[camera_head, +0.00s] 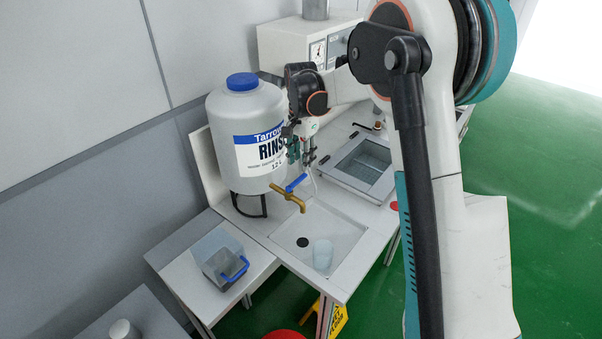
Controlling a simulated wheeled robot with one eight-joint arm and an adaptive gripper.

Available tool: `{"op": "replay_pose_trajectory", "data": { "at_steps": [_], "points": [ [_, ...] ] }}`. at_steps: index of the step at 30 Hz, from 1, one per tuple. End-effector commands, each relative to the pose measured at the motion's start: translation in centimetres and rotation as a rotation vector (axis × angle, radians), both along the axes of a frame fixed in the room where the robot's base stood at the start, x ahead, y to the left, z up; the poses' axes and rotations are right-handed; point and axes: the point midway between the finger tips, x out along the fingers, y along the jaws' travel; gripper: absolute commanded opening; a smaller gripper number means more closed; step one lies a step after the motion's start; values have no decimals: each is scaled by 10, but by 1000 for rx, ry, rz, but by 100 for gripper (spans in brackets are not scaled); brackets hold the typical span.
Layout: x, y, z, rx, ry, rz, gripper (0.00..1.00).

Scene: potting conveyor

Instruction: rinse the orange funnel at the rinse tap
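The rinse tap (287,198) is brass with a blue lever (297,183). It sticks out from the base of the large white rinse bottle (235,125) with a blue cap, over a shallow white sink (335,232) with a dark drain. My gripper (303,158) points down just right of the bottle's label, above and behind the tap. Its dark green fingers are small here, and I cannot tell whether they hold anything. A thin pale shape hangs below them. I cannot make out an orange funnel; a small orange spot (378,125) shows on the bench behind.
A clear cup (322,254) stands in the sink. A second, framed basin (345,177) lies behind right. A clear bin with a blue handle (233,270) sits on the left side table (185,285). A white machine with a gauge (285,48) stands behind. A yellow sign (340,320) is on the floor.

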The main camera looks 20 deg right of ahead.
Motion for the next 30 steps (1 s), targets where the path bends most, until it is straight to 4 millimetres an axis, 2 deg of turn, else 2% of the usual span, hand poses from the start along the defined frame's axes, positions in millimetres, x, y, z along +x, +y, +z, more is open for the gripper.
{"op": "replay_pose_trajectory", "data": {
  "at_steps": [3,9,14,22,23,27,30],
  "points": [
    [0,0,-24,0,0,0,33],
    [0,0,-49,0,0,0,33],
    [0,0,-57,0,0,0,33],
    [0,0,-58,0,0,1,33],
    [0,0,-58,0,0,1,31],
    [0,0,-58,0,0,1,0],
    [0,0,-58,0,0,1,0]
  ]
}}
